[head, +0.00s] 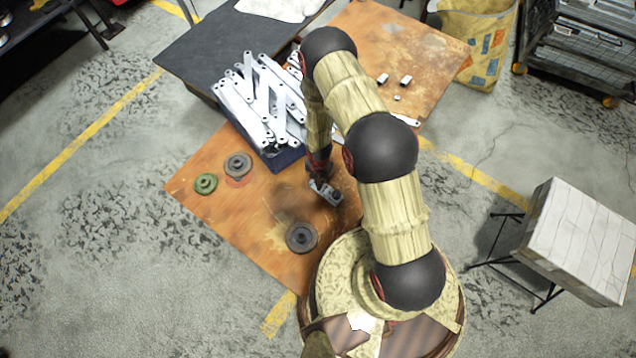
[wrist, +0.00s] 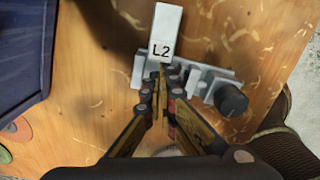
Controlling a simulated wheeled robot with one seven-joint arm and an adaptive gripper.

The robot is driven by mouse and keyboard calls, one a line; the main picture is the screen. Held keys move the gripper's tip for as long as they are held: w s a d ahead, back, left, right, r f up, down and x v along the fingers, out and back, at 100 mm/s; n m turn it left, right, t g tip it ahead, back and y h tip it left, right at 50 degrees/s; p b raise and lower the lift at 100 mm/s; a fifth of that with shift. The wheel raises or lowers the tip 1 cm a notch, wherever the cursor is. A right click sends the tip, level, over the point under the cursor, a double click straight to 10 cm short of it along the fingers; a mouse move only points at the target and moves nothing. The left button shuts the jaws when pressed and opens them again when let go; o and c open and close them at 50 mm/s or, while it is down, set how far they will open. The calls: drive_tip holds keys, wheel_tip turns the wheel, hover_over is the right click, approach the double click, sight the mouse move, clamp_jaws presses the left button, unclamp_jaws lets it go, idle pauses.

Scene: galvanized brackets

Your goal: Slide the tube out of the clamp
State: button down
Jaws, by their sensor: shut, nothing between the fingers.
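A grey metal clamp (wrist: 205,78) with a dark round knob (wrist: 231,100) lies on the wooden table in the wrist view. It also shows in the head view (head: 327,192). A pale, square-sided piece marked L2 (wrist: 167,30) stands up at the clamp's left part; I cannot tell whether this is the tube. My gripper (wrist: 163,76) is shut and empty, with its fingertips just over the clamp, close below the L2 mark. The fingers hide part of the clamp. In the head view my gripper (head: 318,174) is partly hidden by my arm.
A dark blue bin (head: 281,160) full of pale galvanized brackets (head: 262,100) stands behind the clamp. Grey discs (head: 301,237) (head: 238,165) and a green disc (head: 205,183) lie on the wooden table (head: 262,215). Small metal pieces (head: 405,81) lie at the far right end.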

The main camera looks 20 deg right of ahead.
drive_tip(key=shift+w+d+r+p, duration=0.15)
drive_tip(key=shift+w+d+p, duration=0.55)
drive_tip(key=shift+p, duration=0.55)
drive_tip(key=shift+w+d+r+p, duration=0.15)
drive_tip(key=shift+w+d+p, duration=0.55)
drive_tip(key=shift+p, duration=0.5)
drive_tip(key=shift+w+d+f+p, duration=0.1)
drive_tip(key=shift+w+d+p, duration=0.35)
drive_tip(key=shift+p, duration=0.7)
drive_tip(key=shift+d+f, duration=0.1)
drive_tip(key=shift+f, duration=0.1)
